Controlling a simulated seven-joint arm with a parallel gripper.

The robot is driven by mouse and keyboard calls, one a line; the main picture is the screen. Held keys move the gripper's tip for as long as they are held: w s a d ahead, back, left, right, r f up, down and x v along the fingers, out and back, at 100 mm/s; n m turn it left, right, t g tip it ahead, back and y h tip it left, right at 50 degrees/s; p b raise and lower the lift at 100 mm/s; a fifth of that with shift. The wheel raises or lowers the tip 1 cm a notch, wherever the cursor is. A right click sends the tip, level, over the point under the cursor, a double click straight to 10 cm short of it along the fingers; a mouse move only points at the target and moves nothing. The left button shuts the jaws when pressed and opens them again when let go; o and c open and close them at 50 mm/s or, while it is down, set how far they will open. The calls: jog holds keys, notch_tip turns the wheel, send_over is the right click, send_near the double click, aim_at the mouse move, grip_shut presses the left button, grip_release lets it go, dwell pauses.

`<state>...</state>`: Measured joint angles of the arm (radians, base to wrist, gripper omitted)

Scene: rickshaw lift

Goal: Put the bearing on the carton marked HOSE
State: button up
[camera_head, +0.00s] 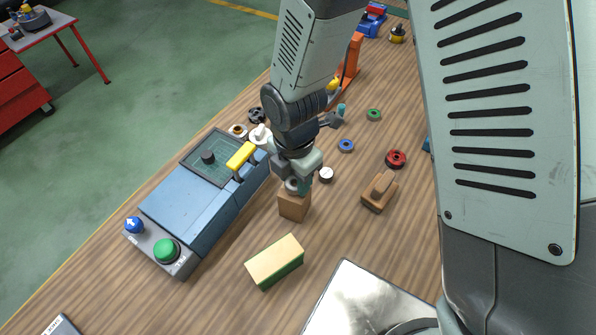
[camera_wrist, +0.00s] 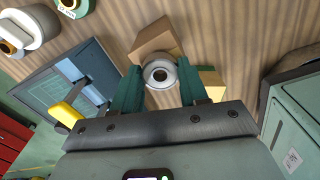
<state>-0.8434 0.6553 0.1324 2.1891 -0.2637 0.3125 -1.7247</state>
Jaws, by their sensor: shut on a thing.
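The bearing (camera_wrist: 158,73), a pale metal ring with a dark bore, is gripped between the green fingers of my gripper (camera_wrist: 160,88) in the wrist view. In the head view my gripper (camera_head: 297,187) hangs over a small brown carton (camera_head: 293,206), with the bearing (camera_head: 291,185) partly hidden by the fingers. The brown carton also shows just beyond the bearing in the wrist view (camera_wrist: 153,36). I cannot tell whether the bearing touches it. No HOSE marking is readable on the carton from here.
A blue machine (camera_head: 200,205) with a yellow handle stands close on the left. A cream-topped green box (camera_head: 275,262) lies in front. A brown wooden block (camera_head: 379,191) and a red ring (camera_head: 396,158) lie right. A silver plate (camera_head: 360,295) is at the front.

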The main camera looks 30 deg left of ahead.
jog(key=shift+f, duration=0.45)
jog(key=shift+f, duration=0.2)
jog(key=o, duration=1.1)
jog(key=shift+r, duration=0.15)
